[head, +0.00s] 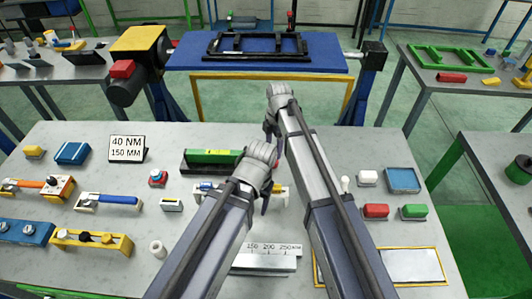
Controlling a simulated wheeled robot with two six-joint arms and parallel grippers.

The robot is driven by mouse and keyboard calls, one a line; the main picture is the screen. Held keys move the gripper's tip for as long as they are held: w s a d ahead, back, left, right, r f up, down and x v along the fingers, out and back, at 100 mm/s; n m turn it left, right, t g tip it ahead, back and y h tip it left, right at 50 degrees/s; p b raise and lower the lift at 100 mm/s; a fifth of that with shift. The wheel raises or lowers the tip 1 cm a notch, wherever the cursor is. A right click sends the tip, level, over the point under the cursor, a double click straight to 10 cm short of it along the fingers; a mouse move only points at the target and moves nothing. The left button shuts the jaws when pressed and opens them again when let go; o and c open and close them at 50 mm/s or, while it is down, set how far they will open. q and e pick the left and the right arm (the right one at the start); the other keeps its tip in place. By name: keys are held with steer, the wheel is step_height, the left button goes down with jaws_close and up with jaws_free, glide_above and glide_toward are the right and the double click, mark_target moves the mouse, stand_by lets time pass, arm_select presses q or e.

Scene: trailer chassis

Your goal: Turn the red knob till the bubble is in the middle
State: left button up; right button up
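A long green bar (210,157), which may be the level, lies on a dark base left of my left gripper. It has a small yellow mark on top; I cannot make out a bubble. My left gripper (264,190) is over the middle of the table, near a blue-and-white measuring tool (208,188) that it partly covers. My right gripper (268,128) is farther out, near the table's back edge. Both grippers' fingertips are mostly hidden, and I see nothing held.
A sign (126,148) reading 40 NM, 150 MM stands at the left. A steel ruler block (264,262) lies in front. Red (375,211) and green (414,212) blocks and a blue tray (403,180) are at the right. Tools crowd the left; a blue-topped bench (190,54) stands behind.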

steer(key=shift+w+d+f+h, duration=0.1)
steer(key=shift+w+f+h, duration=0.1)
steer(key=shift+w, duration=0.2)
steer(key=shift+w+d+f+h, duration=0.1)
steer(key=shift+w+h, duration=0.1)
steer(key=shift+w, duration=0.15)
arm_select(q)
steer(key=shift+w+a+f, duration=0.15)
steer(key=shift+w+f, duration=0.1)
steer(key=shift+w, duration=0.05)
arm_select(e)
steer(key=shift+s+a, duration=0.1)
steer(key=shift+f, duration=0.1)
steer(key=shift+f+b, duration=0.7)
steer(key=shift+b, duration=0.2)
arm_select(q)
step_height(320, 180, down, 8)
steer(key=b, duration=0.6)
steer(key=shift+r, duration=0.15)
arm_select(e)
step_height(320, 180, down, 6)
steer(key=shift+s, duration=0.1)
steer(key=shift+c, duration=0.3)
jaws_close()
